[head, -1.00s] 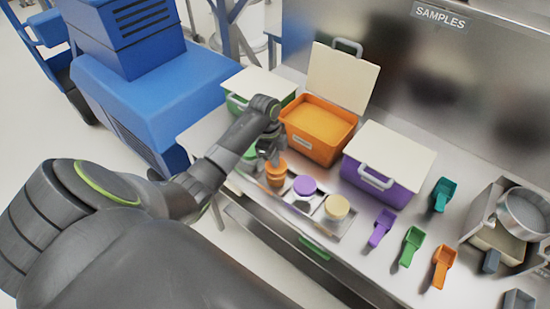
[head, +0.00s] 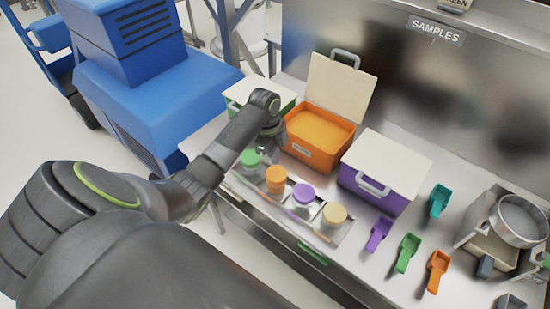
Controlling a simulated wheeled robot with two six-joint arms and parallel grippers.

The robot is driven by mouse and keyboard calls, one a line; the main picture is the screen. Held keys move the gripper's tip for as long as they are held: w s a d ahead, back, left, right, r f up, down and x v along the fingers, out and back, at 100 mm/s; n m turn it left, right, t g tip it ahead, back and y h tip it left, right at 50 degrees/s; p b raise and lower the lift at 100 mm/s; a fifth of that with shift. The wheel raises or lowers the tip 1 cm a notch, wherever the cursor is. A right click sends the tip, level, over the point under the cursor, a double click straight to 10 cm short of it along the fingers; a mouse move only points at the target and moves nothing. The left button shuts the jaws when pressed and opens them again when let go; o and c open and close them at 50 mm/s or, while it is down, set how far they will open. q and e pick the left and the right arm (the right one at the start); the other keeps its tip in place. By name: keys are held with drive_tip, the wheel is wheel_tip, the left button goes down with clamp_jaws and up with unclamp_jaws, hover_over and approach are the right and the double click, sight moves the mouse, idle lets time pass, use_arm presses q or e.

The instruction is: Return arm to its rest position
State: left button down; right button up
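My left arm comes in from the left and reaches over the bench. Its gripper (head: 271,138) is small and dark, beside the left side of the open orange bin (head: 312,153). I cannot make out its fingers well enough to tell open from shut, and I see nothing held. The orange-lidded jar (head: 276,180) stands in the tray (head: 260,203) below the gripper, apart from it. Green (head: 250,162), purple (head: 303,196) and cream-lidded (head: 334,215) jars stand in the same row. My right gripper is not in view.
A closed purple bin (head: 372,187) stands right of the orange one, and a green bin (head: 236,103) is partly behind my arm. Teal (head: 438,201), purple (head: 377,235), green (head: 407,253) and orange (head: 437,271) scoops lie at right. A metal pan (head: 518,222) is far right.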

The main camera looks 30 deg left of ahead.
use_arm(q)
drive_tip(key=shift+r, duration=0.7)
